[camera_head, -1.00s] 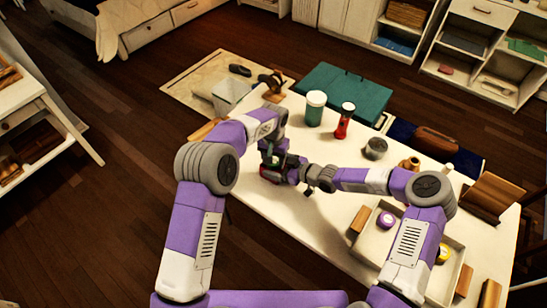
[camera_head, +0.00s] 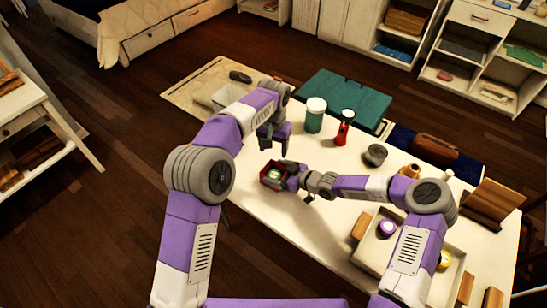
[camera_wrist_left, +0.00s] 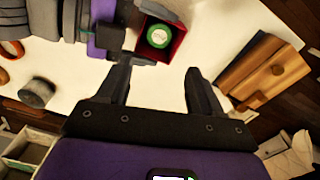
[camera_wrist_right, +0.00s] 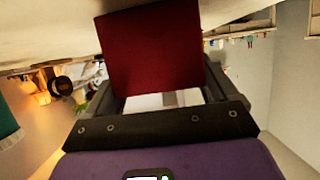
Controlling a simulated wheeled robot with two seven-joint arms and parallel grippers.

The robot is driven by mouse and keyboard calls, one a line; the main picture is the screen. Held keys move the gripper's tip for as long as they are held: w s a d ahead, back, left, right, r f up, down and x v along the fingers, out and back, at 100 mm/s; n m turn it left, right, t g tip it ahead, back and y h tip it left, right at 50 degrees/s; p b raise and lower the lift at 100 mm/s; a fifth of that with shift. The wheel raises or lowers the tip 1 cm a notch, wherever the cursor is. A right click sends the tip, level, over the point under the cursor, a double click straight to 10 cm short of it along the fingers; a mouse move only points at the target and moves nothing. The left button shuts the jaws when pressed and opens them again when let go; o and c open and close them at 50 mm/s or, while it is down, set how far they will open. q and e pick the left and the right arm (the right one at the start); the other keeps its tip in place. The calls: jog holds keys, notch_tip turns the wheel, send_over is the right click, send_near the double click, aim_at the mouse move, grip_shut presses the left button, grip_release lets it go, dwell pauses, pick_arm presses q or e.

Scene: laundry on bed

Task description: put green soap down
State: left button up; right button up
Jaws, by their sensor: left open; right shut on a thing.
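The green soap (camera_head: 274,174) is a round green piece with a pale label. It sits inside a small open red box (camera_head: 263,178) near the table's left edge. The soap also shows in the left wrist view (camera_wrist_left: 157,36), inside the box's red walls (camera_wrist_left: 177,48). My right gripper (camera_head: 290,178) is shut on the red box, whose red side (camera_wrist_right: 150,55) fills the middle of the right wrist view. My left gripper (camera_head: 272,143) is open and empty, apart from the soap and raised beyond the box. Its two spread fingers (camera_wrist_left: 158,82) show in the left wrist view.
A green-and-white jar (camera_head: 315,115), a red bottle (camera_head: 344,128) and a grey pot (camera_head: 375,155) stand on the white table (camera_head: 300,225). A pale tray (camera_head: 372,250) holds round items at the right. The table's front middle is clear.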

pick_arm(q)
jog(key=shift+r, duration=1.5)
pick_arm(e)
jog(key=o, duration=0.8)
jog(key=shift+d, duration=0.1)
